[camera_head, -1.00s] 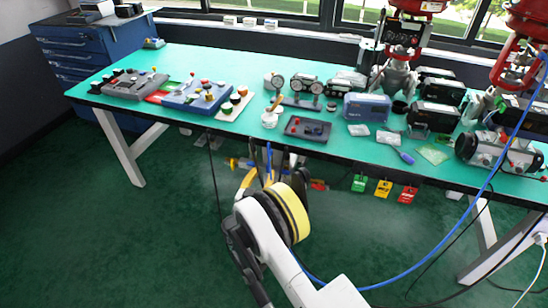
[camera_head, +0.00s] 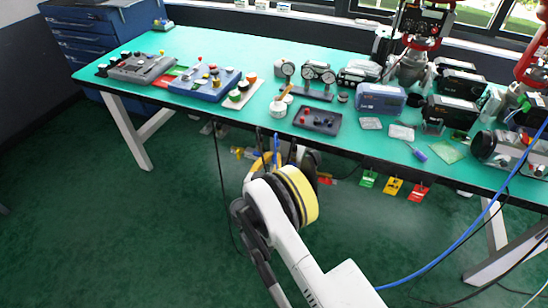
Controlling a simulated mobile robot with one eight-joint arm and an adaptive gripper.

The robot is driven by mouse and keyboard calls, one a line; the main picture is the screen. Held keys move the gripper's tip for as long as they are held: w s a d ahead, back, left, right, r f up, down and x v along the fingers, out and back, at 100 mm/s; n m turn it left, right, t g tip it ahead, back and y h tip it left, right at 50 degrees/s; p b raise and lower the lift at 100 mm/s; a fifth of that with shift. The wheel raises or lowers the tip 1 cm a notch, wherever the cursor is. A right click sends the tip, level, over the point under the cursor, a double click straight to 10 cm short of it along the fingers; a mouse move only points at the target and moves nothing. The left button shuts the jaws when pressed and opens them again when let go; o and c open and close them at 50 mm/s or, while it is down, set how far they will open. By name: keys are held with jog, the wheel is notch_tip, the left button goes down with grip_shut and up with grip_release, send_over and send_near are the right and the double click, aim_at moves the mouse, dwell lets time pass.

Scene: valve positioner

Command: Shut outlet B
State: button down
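I cannot make out a label for outlet B. A blue block (camera_head: 200,90) with several small knobs and valves stands on the bench's left half. A grey block (camera_head: 132,70) with dark and red knobs stands left of it. A stand with round gauges (camera_head: 307,72) is further right. My gripper (camera_head: 275,148) is low in front of the bench's front edge, apart from these blocks. My own wrist with the yellow band largely hides it, so its fingers do not show clearly.
The green bench top (camera_head: 215,48) is clear behind the blocks. A dark tray (camera_head: 308,127) with small red and blue parts lies near the front edge. Green, yellow and red tags (camera_head: 393,187) hang below the edge. A blue hose (camera_head: 455,245) crosses at right.

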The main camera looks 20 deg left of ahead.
jog(key=n, duration=0.4)
jog(key=shift+a, duration=0.2)
jog(key=c, duration=1.5)
grip_release()
jog(key=shift+w, duration=0.1)
jog(key=shift+c, duration=0.2)
notch_tip(320, 180, up, 10)
jog(key=shift+f, duration=0.1)
